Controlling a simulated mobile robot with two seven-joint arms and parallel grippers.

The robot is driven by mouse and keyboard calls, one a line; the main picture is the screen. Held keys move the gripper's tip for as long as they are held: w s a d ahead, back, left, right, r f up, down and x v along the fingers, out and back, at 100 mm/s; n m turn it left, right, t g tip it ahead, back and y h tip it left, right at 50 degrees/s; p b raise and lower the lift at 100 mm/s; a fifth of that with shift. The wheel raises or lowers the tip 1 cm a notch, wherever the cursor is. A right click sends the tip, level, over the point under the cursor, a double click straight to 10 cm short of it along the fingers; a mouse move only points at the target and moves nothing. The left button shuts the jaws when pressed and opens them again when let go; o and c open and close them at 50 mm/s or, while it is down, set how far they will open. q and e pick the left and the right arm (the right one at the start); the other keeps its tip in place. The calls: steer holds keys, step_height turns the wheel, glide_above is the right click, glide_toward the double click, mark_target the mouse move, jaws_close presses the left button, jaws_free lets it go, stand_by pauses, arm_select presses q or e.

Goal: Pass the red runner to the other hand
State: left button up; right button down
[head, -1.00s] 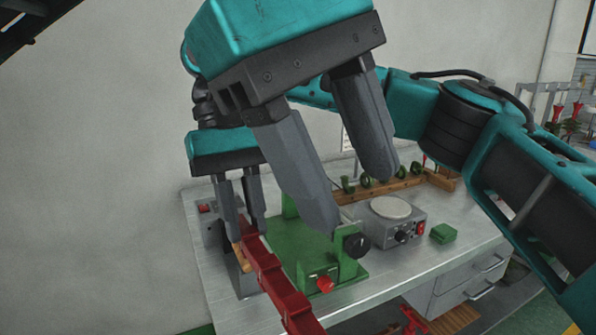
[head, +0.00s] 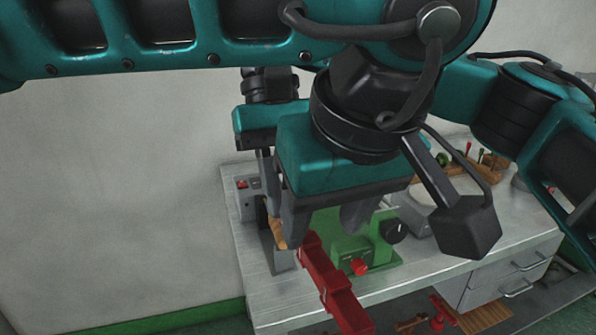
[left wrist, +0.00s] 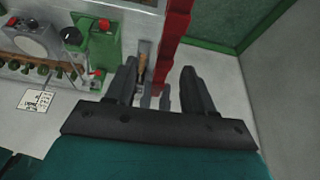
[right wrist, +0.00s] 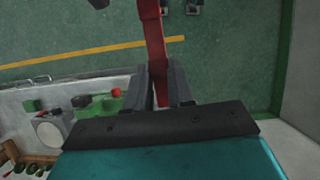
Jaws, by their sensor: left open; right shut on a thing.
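The red runner (head: 328,280), a long red bar, slants down toward the viewer in the head view, in front of the workbench. My right gripper (head: 266,195) is shut on its far end, partly hidden behind my left gripper. In the right wrist view the runner (right wrist: 153,32) runs up from between the closed fingers (right wrist: 163,85). My left gripper (head: 325,225) is open, close above the runner's far part. In the left wrist view the runner (left wrist: 173,40) shows between the spread left fingers (left wrist: 160,80), with the right fingers beyond; I see no grip by the left.
The metal workbench (head: 460,262) carries a green fixture (head: 375,250) with a red knob, just behind the runner. A wooden rack (head: 487,170) stands at the back right. My left forearm crosses the top of the head view.

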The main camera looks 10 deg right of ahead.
mark_target(317, 239)
arm_select(q)
steer(key=shift+x, duration=1.9)
steer(key=shift+c, duration=0.3)
steer(key=shift+d, duration=0.1)
jaws_close()
arm_select(e)
steer(key=shift+a, duration=0.1)
steer(key=c, duration=0.9)
jaws_free()
